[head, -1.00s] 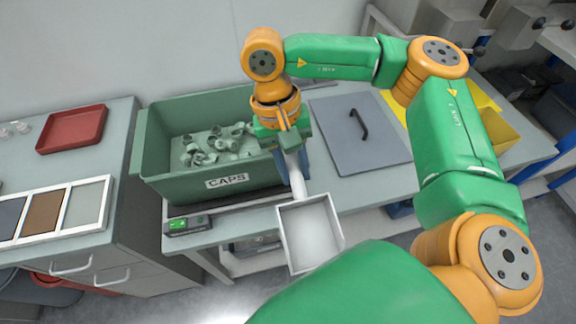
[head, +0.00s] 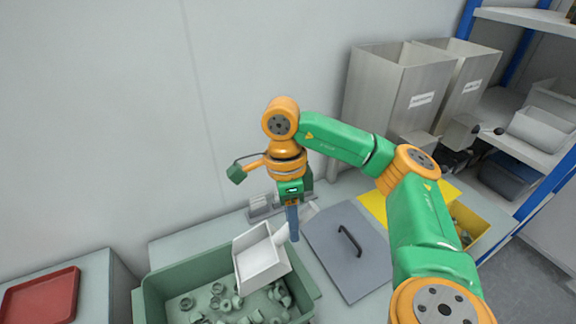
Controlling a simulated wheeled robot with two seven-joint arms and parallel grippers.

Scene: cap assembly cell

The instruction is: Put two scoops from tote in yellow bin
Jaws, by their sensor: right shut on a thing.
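My right gripper (head: 292,212) is shut on the handle of a white scoop (head: 262,258). The scoop's pan is over the right back part of the green tote (head: 150,305), tilted, and I see no caps in it. Several grey-green caps (head: 222,300) lie in the tote, whose front is cut off by the picture's bottom edge. The yellow bin (head: 492,232) stands at the right, partly hidden by my right arm, with some small pieces visible inside. My left gripper is not in view.
A grey lid (head: 325,262) with a black handle lies between tote and yellow bin. A red tray (head: 40,298) is at the lower left. Tall metal containers (head: 385,95) and shelving (head: 525,140) stand at the back right. A wall is behind the tote.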

